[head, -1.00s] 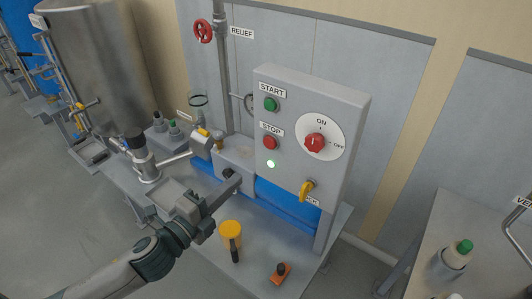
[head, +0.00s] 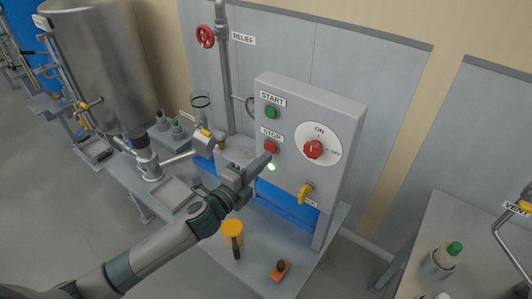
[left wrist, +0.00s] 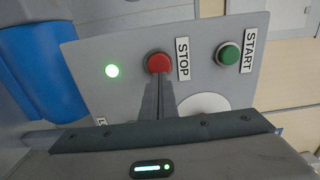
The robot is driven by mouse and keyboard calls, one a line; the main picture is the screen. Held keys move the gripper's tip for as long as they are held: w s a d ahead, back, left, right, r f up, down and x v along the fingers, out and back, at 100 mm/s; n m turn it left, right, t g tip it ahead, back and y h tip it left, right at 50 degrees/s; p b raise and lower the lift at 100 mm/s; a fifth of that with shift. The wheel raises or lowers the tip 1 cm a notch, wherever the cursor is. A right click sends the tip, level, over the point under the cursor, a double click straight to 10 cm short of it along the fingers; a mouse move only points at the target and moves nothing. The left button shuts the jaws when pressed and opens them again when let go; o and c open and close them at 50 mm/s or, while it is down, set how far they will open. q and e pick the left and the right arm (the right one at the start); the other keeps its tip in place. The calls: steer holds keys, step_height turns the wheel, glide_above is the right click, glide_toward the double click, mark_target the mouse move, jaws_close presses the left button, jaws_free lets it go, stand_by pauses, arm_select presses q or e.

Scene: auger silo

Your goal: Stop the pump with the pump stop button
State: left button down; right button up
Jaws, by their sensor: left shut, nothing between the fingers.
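The red stop button (head: 271,147) is on the grey control box (head: 350,115), below the green start button (head: 271,112). It also shows in the left wrist view (left wrist: 158,63), beside its STOP label (left wrist: 182,59). My left gripper (head: 266,158) is shut and empty, with its tips just below the stop button in the head view. In the left wrist view the fingertips (left wrist: 157,78) overlap the button's lower edge; I cannot tell whether they touch it. The green lamp (head: 271,167) is lit. My right gripper is not in view.
A red ON/OFF dial (head: 313,149) and a yellow handle (head: 305,193) are on the same box. A red relief wheel (head: 206,36) is on the wall behind.

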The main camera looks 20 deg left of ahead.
arm_select(q)
steer(key=shift+w+d, duration=0.25)
steer(key=shift+w, duration=0.45)
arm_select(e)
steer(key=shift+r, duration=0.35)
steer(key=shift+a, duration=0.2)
